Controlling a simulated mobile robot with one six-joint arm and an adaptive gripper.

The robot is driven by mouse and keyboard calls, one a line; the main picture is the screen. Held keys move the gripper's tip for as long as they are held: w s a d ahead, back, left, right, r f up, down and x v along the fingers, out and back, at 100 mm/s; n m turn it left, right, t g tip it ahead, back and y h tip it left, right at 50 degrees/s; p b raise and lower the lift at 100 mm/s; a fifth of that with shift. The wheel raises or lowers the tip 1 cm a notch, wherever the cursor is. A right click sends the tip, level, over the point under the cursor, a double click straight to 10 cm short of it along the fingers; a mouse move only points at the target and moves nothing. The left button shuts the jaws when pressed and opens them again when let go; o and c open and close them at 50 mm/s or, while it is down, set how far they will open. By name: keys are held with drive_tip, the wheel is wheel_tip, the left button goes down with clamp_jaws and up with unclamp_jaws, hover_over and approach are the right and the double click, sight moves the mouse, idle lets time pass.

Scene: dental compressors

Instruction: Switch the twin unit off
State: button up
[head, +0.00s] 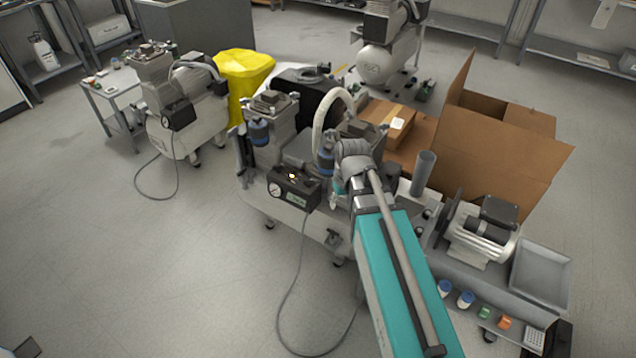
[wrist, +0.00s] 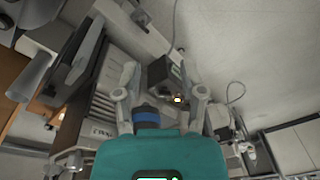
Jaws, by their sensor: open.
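The twin unit (head: 283,205) is the pale compressor with two motor heads in the middle of the head view. On its front is a black control box (head: 294,188) with a round gauge and a small lit yellowish switch (head: 292,176). My gripper (wrist: 165,88) is open and empty in the wrist view. The control box (wrist: 160,70) and the lit switch (wrist: 178,99) show between and beyond its fingers, with the switch nearer the right finger. I cannot tell the gap to the switch. In the head view my arm hides the fingertips and part of the unit's right side.
A blue-capped filter (wrist: 146,116) is close to my gripper. Another compressor (head: 185,120) stands left, beside a yellow cover (head: 243,75). Open cardboard boxes (head: 500,150) stand right, behind a bench with a motor (head: 480,235) and grey tray (head: 540,275). A cable lies on clear floor in front.

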drive_tip(key=s+d+m, duration=0.3)
drive_tip(key=s+d, duration=0.1)
drive_tip(key=s, duration=0.2)
drive_tip(key=shift+s+g+h, duration=0.3)
drive_tip(key=shift+g+h, duration=0.1)
drive_tip(key=shift+o, duration=0.3)
drive_tip(key=shift+d, duration=0.1)
